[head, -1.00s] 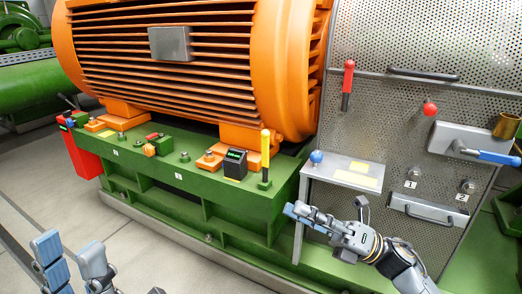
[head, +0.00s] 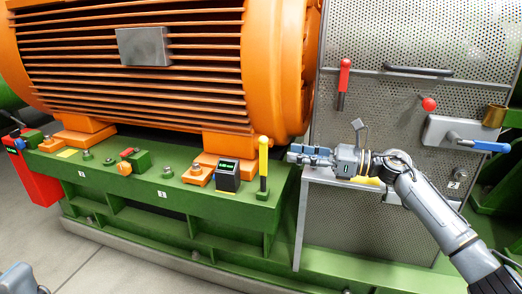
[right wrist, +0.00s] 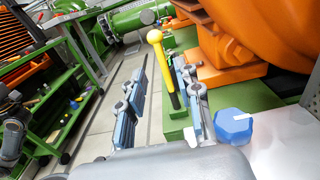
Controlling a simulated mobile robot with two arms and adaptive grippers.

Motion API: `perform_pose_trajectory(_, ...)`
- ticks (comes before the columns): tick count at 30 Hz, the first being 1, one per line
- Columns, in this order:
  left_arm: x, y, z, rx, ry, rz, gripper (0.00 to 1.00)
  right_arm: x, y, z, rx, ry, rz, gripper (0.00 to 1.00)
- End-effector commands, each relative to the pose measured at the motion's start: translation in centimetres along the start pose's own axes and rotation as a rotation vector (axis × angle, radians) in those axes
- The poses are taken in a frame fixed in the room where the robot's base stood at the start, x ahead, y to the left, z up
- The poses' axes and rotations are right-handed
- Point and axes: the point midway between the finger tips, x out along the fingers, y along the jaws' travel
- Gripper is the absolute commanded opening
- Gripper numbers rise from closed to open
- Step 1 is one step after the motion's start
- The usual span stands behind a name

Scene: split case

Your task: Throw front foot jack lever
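The yellow jack lever (head: 263,165) stands upright on the green base frame by the orange motor's right foot. In the right wrist view the yellow lever (right wrist: 164,68) with its round top appears between my two fingers, nearer the right one. My right gripper (head: 302,155) is just right of the lever in the head view, pointing at it. It is open and empty in the right wrist view (right wrist: 162,108); I see no contact with the lever. Only a piece of my left gripper (head: 18,279) shows at the bottom left corner, too little to tell its state.
A blue knob (right wrist: 233,124) on the grey shelf is close beside my right finger. A black display box (head: 227,176) stands left of the lever. The orange motor (head: 150,80) rises behind. A perforated panel (head: 385,105) with a red lever (head: 344,78) stands at right.

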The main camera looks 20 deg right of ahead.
Motion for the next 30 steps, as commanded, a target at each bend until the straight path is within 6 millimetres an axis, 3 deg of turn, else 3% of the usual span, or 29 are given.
perform_pose_trajectory(6,0.2,0.0,0.1,0.004,0.027,0.01,0.4,5.0,0.1,-0.1,0.001,-0.004,0.004,0.34)
perform_pose_trajectory(13,0.6,0.1,0.1,0.006,0.049,0.02,0.4,8.4,0.1,-0.1,0.002,-0.002,0.002,0.34)
perform_pose_trajectory(26,0.9,0.1,0.2,0.007,0.052,0.024,0.4,9.5,0.1,0.0,0.003,0.0,0.0,0.34)
perform_pose_trajectory(30,0.9,0.1,0.1,0.007,0.056,0.024,0.4,9.5,0.1,0.0,0.003,0.0,0.0,0.1)
